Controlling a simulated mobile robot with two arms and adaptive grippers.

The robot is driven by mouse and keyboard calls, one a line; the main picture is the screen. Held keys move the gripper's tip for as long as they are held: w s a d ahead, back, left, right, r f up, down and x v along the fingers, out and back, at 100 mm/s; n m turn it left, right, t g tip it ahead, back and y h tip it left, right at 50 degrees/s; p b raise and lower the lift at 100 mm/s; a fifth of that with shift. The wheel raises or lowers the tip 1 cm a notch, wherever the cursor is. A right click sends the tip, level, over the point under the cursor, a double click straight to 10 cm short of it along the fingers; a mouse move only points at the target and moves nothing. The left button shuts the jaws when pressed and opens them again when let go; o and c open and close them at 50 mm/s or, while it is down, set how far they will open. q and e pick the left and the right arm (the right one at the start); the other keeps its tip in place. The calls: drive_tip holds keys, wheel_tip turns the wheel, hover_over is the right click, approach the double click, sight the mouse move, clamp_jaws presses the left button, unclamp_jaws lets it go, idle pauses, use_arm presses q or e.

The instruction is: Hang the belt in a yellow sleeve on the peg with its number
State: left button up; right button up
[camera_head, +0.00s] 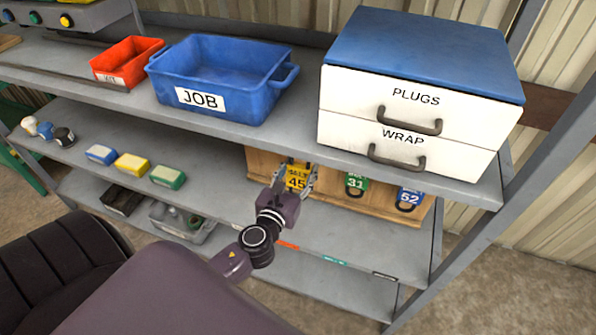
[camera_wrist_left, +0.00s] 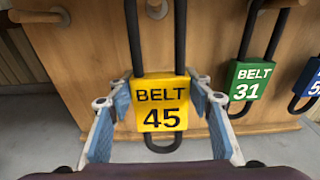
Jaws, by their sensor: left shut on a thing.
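The belt in the yellow sleeve marked BELT 45 (camera_head: 296,180) is upright in front of the wooden peg board (camera_head: 260,164) under the upper shelf. In the left wrist view the yellow sleeve (camera_wrist_left: 162,105) sits between the fingers of my left gripper (camera_wrist_left: 160,92), which is shut on it. The black loop runs up out of that view, on both sides of a round peg end (camera_wrist_left: 157,9); I cannot tell whether it rests on that peg. Another wooden peg (camera_wrist_left: 40,16) at the upper left is bare. No peg numbers are readable. My right gripper is not in view.
A green-sleeved belt 31 (camera_wrist_left: 250,80) and a blue-sleeved belt 52 (camera_head: 410,196) hang to the right. Above, the shelf carries a white PLUGS and WRAP drawer unit (camera_head: 345,100), a blue JOB bin (camera_head: 255,105) and a red bin (camera_head: 125,62). Small boxes (camera_head: 133,164) stand left.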

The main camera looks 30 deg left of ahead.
use_arm(q)
drive_tip(key=shift+r+p+x, duration=0.15)
drive_tip(key=shift+p+x, duration=0.05)
drive_tip(key=shift+x, duration=1.05)
drive_tip(key=shift+r+p+x, duration=0.15)
drive_tip(key=shift+x, duration=1.1)
drive_tip(key=shift+r, duration=0.1)
drive_tip(key=shift+f+b, duration=0.35)
drive_tip(key=shift+f, duration=0.3)
